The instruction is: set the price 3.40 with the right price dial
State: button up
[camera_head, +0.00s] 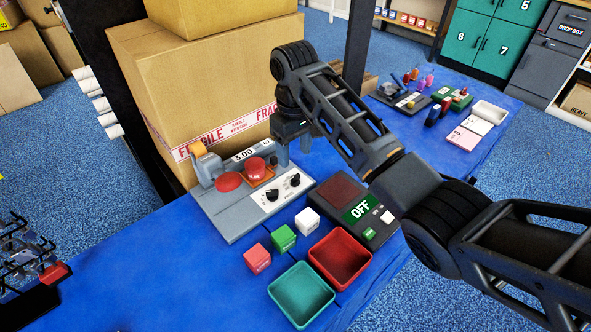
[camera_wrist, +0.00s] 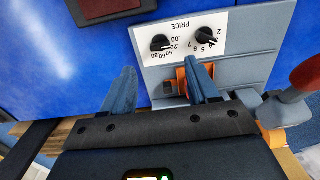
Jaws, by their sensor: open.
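The price machine (camera_head: 237,215) stands on the blue table and its display (camera_head: 243,156) reads 3.00. Its white price plate has two black knobs. The right price dial (camera_head: 295,180) also shows in the wrist view (camera_wrist: 161,43), where the picture is upside down and it sits on the left beside marks from .00 to 80. The left dial (camera_head: 271,195) shows at right in the wrist view (camera_wrist: 206,37), with whole-number marks. My gripper (camera_head: 287,150) is open and empty over the machine's back right. In the wrist view its fingertips (camera_wrist: 161,75) are apart from both knobs.
Small cubes (camera_head: 284,238), a red tray (camera_head: 367,262) and a teal tray (camera_head: 302,321) lie in front.

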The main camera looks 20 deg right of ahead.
aim_at(295, 176)
notch_tip(295, 176, down, 7)
jog(key=shift+f, duration=0.2)
jog(key=shift+c, duration=0.3)
jog(key=c, duration=1)
